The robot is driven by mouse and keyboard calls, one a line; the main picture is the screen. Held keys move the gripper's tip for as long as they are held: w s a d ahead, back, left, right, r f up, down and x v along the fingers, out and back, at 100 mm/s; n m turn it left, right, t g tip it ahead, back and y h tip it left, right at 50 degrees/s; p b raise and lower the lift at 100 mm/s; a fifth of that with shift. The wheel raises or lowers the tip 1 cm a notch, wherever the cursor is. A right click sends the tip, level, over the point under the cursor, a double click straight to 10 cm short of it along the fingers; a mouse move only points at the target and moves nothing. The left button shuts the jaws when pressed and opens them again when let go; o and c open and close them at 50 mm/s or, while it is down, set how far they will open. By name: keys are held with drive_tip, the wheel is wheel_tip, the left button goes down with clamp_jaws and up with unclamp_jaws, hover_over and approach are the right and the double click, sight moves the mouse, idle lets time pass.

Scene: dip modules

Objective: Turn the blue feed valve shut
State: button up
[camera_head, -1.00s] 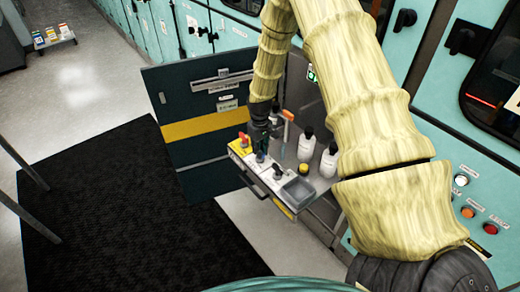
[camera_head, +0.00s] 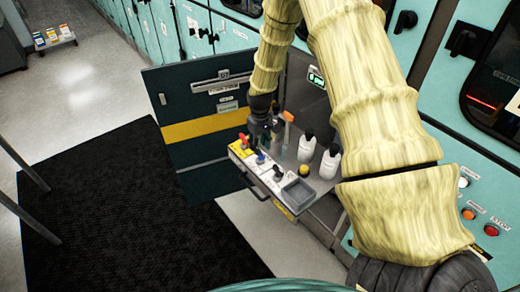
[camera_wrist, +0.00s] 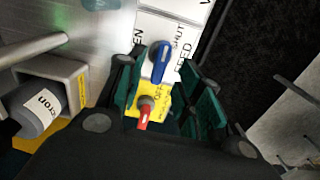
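The blue feed valve handle (camera_wrist: 160,62) sits on a white label plate in the wrist view, with "SHUT" and "FEED" lettering on its right and "EN" visible on its left. It also shows on the shelf panel in the head view (camera_head: 260,157). My gripper (camera_wrist: 158,70) has its two green fingers spread apart. In the wrist view the blue handle appears between the fingertips, and I see no contact. In the head view my gripper (camera_head: 264,130) is above and behind the blue handle, which is uncovered.
A red handle (camera_wrist: 143,116) on a yellow "OFF" plate is beside the blue one. White bottles (camera_head: 306,146), an orange-headed tool (camera_head: 288,118) and a grey tray (camera_head: 299,190) crowd the same shelf. An open dark cabinet door (camera_head: 195,105) stands left.

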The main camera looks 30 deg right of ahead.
wheel_tip(320, 180, up, 9)
idle(0.4)
drive_tip(key=shift+f, duration=0.15)
